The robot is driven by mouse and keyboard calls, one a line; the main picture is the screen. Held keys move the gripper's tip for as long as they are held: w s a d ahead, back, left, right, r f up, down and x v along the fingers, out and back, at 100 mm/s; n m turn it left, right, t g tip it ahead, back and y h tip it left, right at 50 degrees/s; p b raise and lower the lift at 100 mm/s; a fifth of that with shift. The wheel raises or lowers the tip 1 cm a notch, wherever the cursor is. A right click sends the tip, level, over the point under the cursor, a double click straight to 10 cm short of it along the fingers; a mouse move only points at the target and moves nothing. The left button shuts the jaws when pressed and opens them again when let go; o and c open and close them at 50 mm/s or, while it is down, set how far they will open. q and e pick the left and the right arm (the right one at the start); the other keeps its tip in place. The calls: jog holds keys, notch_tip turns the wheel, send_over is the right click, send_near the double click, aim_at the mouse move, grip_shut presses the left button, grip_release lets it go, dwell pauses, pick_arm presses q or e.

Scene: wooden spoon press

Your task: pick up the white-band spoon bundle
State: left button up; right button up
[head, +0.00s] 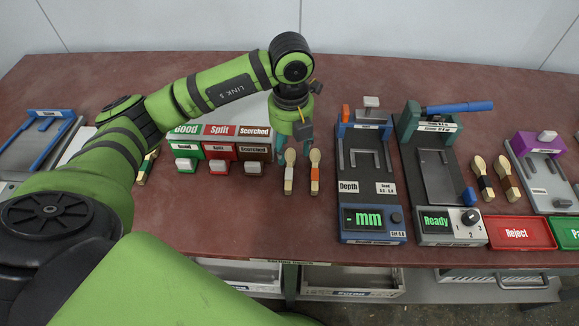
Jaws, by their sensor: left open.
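The white-band spoon bundle (289,172) lies on the red-brown bench, its pale bowl end pointing away from me and its band near the lower end. An orange-band bundle (315,172) lies just to its right. My left gripper (299,136) hangs from above, open, just beyond the bowl ends of these two bundles. It appears apart from both, though its height above the bench is hard to judge. The fingers are small and partly hidden by the gripper body. My right gripper is not in view.
Sorting bins (220,148) marked Good, Split and Scorched stand left of the bundles. A depth gauge (373,205) and a press (437,175) stand to the right. Two more bundles (482,178) and a red Reject tray (522,233) lie farther right. Bench in front of the bundles is clear.

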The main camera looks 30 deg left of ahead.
aim_at(287, 164)
pick_arm(q)
jog(key=shift+f+n, duration=0.3)
jog(key=shift+f, duration=0.2)
jog(key=f, duration=0.1)
jog(key=f+p, duration=0.1)
jog(key=f, duration=0.1)
jog(key=f+p, duration=0.1)
jog(key=f, duration=0.1)
jog(key=shift+s+a+f, duration=0.2)
jog(key=shift+a, duration=0.2)
jog(key=shift+f, duration=0.35)
jog(key=shift+c, duration=0.4)
grip_shut()
jog(key=shift+r, duration=0.1)
